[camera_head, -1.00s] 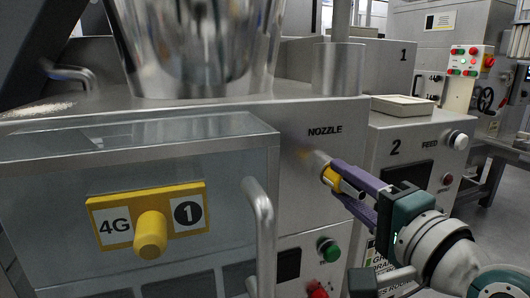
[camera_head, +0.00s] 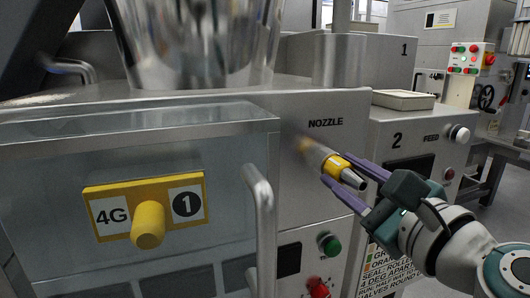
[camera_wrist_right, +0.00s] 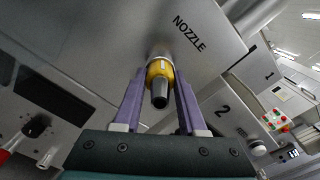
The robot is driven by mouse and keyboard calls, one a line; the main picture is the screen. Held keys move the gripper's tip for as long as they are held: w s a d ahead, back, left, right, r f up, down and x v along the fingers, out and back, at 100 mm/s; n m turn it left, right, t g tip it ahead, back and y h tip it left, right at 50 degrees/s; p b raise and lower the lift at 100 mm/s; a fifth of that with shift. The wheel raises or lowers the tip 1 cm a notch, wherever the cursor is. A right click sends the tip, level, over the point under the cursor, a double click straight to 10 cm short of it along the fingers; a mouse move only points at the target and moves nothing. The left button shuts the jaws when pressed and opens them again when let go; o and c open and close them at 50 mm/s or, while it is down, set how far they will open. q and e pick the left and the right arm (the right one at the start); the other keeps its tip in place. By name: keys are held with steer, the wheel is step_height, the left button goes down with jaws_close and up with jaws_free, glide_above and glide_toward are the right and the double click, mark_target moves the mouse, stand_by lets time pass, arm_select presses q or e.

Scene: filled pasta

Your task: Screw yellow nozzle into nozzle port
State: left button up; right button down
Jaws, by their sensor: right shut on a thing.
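The yellow nozzle (camera_head: 337,166) has a yellow ring between a steel rear part and a tapered grey tip. In the right wrist view the nozzle (camera_wrist_right: 159,77) sits between the fingertips. My left gripper is not in view.
A clear guard with a yellow knob (camera_head: 148,224) and a vertical steel handle (camera_head: 260,215) stand left of the port. A green button (camera_head: 329,244) and a red one (camera_head: 318,287) are below. Unit 2 (camera_head: 398,130) is behind my right gripper.

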steer(key=m+p, duration=0.1)
steer(key=m, duration=0.4)
steer(key=c, duration=0.8)
jaws_free()
steer(key=o, duration=0.7)
steer(key=shift+c, duration=0.2)
steer(key=shift+v, duration=3.5)
